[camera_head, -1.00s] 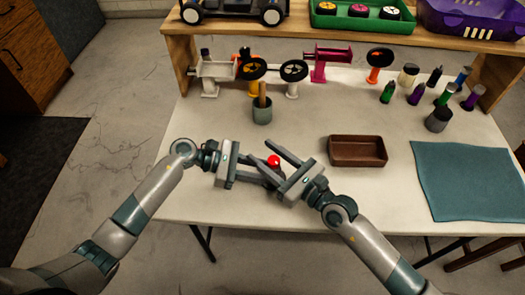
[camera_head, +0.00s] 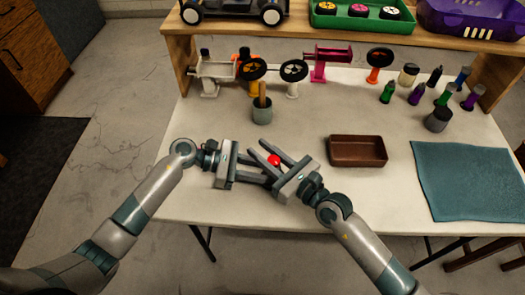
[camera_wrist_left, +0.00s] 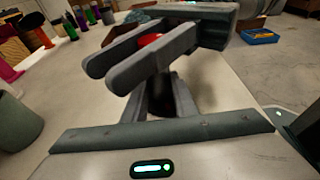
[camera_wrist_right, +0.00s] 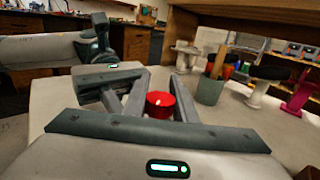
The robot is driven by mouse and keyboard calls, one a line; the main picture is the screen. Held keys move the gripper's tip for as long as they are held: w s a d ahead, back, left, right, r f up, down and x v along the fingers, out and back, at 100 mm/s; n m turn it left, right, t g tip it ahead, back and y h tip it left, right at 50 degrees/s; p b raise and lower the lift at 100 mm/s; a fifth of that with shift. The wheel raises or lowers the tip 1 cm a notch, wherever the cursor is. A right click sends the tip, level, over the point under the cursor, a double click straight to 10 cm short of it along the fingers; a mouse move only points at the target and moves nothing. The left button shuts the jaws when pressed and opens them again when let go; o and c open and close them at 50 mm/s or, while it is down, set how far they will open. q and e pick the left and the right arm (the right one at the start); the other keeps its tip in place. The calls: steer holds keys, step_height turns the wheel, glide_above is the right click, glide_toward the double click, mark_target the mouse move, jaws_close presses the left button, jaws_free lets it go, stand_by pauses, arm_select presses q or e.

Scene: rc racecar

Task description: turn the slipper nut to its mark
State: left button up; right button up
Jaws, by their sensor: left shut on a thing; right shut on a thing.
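The slipper nut appears as a red round piece (camera_head: 274,160) with a light line on its top, low over the front of the table. My right gripper (camera_head: 257,148) is shut on it, with a finger along each side. In the right wrist view the red piece (camera_wrist_right: 160,104) sits between the fingers. My left gripper (camera_head: 260,177) comes in from the left, just below the right fingers, and is shut on a dark part (camera_wrist_left: 160,100) under the red piece. That part is mostly hidden by the fingers. I cannot make out the mark.
A brown tray (camera_head: 357,164) lies right of my right gripper, with a teal mat (camera_head: 470,182) beyond. A grey-green cup (camera_head: 262,115), stands with wheels and several bottles line the back under a wooden shelf (camera_head: 300,26). The table's front edge is close.

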steer(key=shift+a+r+m+t+h, duration=0.1)
steer(key=shift+r+m+t+h, duration=0.05)
steer(key=shift+m+t+h, duration=0.2)
arm_select(q)
steer(key=shift+s+d, duration=0.1)
arm_select(e)
steer(key=shift+w+d+m+t+h, duration=0.15)
steer(key=shift+m+t+h, duration=0.3)
steer(key=shift+m+t, duration=0.05)
steer(key=shift+w+d+m+t+h, duration=0.1)
steer(key=shift+d+m+t+h, duration=0.05)
steer(key=shift+m+t+h, duration=0.3)
steer(key=shift+w+d+m+t+h, duration=0.15)
steer(key=shift+d+m+t+h, duration=0.15)
steer(key=shift+m+t+h, duration=0.55)
steer(key=shift+g, duration=0.25)
steer(key=o, duration=1.1)
steer(key=shift+c, duration=0.2)
steer(key=shift+d, duration=0.1)
steer(key=v, duration=1.2)
